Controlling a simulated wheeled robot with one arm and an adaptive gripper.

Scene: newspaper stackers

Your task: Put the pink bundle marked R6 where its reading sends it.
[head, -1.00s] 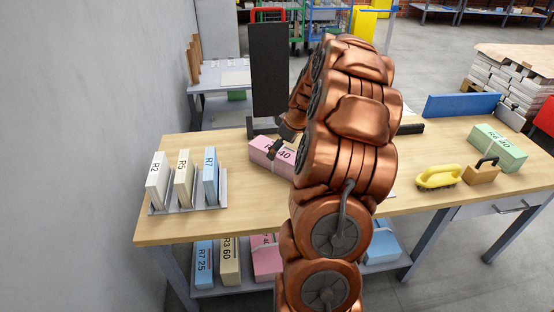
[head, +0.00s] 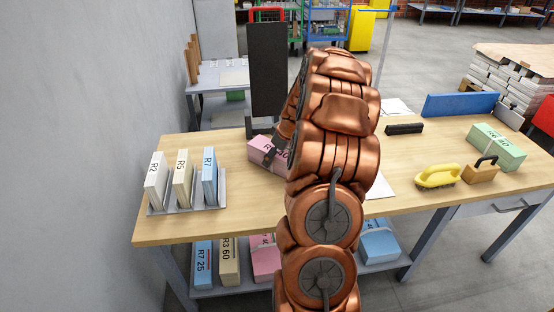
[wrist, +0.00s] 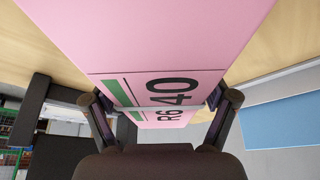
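The pink bundle (head: 262,148), printed R6 40, lies on the wooden bench in front of the dark upright panel, partly hidden by my arm. In the wrist view its pink face (wrist: 165,40) fills the upper middle, with green bars and the R6 40 print facing me. My gripper (wrist: 160,105) has one finger along each side of the bundle, close to its edges. I cannot tell whether both fingers press on it. In the head view the gripper (head: 272,150) is at the bundle, mostly hidden by the copper arm.
A rack (head: 222,188) on the bench's left holds cards R2, R5 and R7. Bundles R7 25 (head: 202,265), R3 60 (head: 230,262), a pink one and a blue one (head: 379,243) sit on the lower shelf.

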